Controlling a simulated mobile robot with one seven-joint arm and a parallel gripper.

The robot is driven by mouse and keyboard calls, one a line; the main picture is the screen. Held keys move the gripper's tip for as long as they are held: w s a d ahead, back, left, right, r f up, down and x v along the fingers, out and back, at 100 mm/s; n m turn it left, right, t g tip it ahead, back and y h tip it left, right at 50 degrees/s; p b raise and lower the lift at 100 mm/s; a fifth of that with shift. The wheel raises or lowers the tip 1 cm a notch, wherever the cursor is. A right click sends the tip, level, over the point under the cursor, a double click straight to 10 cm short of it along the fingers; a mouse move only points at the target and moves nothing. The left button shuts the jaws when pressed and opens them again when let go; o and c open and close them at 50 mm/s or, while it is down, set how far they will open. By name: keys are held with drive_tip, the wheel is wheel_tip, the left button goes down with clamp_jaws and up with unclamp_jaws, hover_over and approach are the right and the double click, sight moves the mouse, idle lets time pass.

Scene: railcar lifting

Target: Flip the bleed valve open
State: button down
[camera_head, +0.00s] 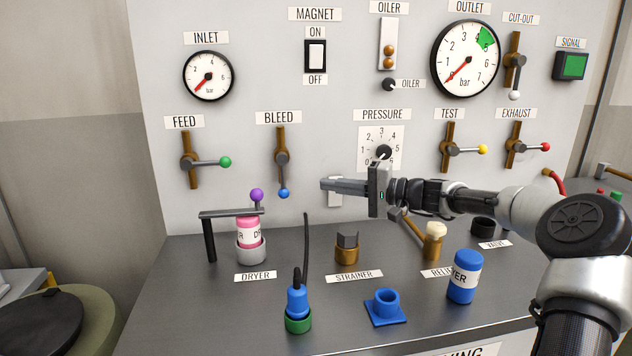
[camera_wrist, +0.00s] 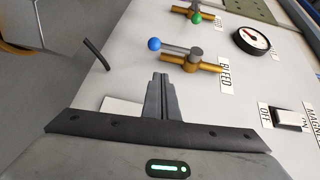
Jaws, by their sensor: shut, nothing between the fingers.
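The bleed valve (camera_head: 281,150) is on the panel under the BLEED label (camera_head: 278,118). It has a brown vertical body and a grey lever hanging down along it, ending in a blue ball (camera_head: 284,193). In the wrist view the valve body (camera_wrist: 205,66) lies sideways, with the lever and blue ball (camera_wrist: 154,44) pointing left, roughly in line with the body. My gripper (camera_head: 323,186) is shut and empty, to the right of the blue ball and apart from it. In the wrist view its fingertips (camera_wrist: 160,76) point toward the valve, just short of it.
The feed valve (camera_head: 188,162) with a green ball is left of the bleed valve. Below stand the dryer (camera_head: 249,245) with a purple-knobbed bracket, an upright black hose (camera_head: 306,245) and the strainer (camera_head: 347,247). The pressure dial (camera_head: 381,150) is behind my gripper's right side.

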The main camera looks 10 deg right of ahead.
drive_tip(key=v, duration=0.5)
drive_tip(key=shift+f, duration=0.3)
